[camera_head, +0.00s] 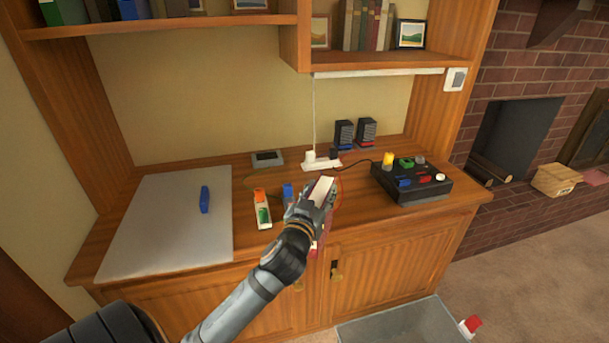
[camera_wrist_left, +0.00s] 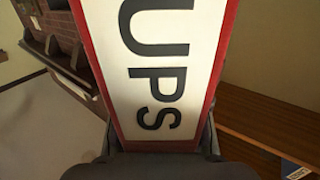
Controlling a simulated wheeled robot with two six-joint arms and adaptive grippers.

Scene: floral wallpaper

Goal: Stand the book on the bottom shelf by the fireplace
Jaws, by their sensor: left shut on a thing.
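My left gripper (camera_head: 318,200) is shut on a flat-faced red and white thing (camera_head: 322,189), held above the front edge of the wooden counter. In the left wrist view its white face (camera_wrist_left: 157,60) has a red border and dark letters reading "UPS". I cannot tell for sure that it is the book. Its lower red part shows below the gripper, and the fingers hide its middle. The lower right shelf (camera_head: 380,71), beside the brick fireplace (camera_head: 515,130), holds a row of upright books (camera_head: 367,25) between two picture frames. My right gripper is not in view.
The counter holds a grey mat (camera_head: 160,235) with a blue thing, an orange-white pack (camera_head: 262,208), a power strip (camera_head: 321,161), two dark speakers (camera_head: 355,132) and a black button box (camera_head: 411,184). A cardboard box (camera_head: 555,180) sits on the hearth.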

